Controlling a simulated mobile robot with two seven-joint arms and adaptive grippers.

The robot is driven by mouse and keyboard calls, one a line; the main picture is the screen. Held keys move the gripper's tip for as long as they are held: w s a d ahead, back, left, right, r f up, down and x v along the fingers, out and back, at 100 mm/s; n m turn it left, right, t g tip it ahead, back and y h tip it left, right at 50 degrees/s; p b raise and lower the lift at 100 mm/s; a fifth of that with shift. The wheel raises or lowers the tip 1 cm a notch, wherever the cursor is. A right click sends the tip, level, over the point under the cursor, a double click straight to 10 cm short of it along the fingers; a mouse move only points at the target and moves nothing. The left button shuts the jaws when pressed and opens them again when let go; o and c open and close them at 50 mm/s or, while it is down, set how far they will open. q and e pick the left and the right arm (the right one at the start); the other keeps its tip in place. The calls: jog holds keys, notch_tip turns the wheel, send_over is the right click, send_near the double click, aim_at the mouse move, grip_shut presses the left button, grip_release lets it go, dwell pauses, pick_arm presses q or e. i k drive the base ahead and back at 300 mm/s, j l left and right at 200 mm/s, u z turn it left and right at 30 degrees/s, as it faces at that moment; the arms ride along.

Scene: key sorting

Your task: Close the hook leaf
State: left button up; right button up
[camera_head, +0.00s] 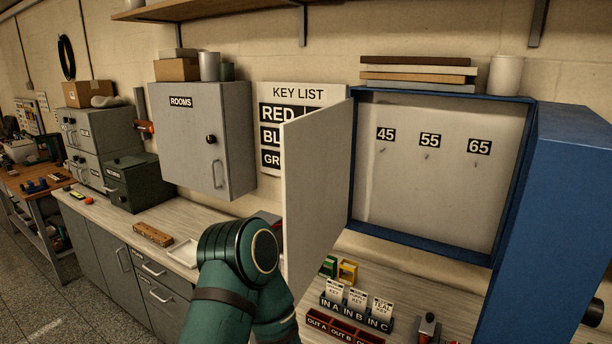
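A blue wall cabinet (430,246) stands open at the right. Its back panel (425,190) carries the labels 45, 55 and 65, with small hooks below them. A pale leaf (318,190), which I take for the hook leaf, stands swung out from the cabinet's left side, its plain face towards the right. Its other face is hidden. The blue cabinet door (570,190) is swung out at the right. A green arm of mine rises from the bottom, in front of the leaf's lower left edge. Neither gripper shows; whether the arm touches the leaf cannot be told.
A grey ROOMS cabinet (203,140) hangs left of the leaf. Below the blue cabinet, the counter holds a labelled card rack (355,318), a red OUT tray (345,330) and green and yellow items. Books (418,72) and a white cup (506,75) stand on the cabinet.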

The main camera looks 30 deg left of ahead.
aim_at(316, 147)
jog(key=j, duration=0.9)
jog(key=i+j, duration=0.1)
jog(key=j, duration=0.2)
jog(key=i+j, duration=0.15)
jog(key=i+j+z, duration=0.1)
jog(key=j, duration=0.3)
jog(key=k, duration=0.55)
jog(key=j, duration=0.1)
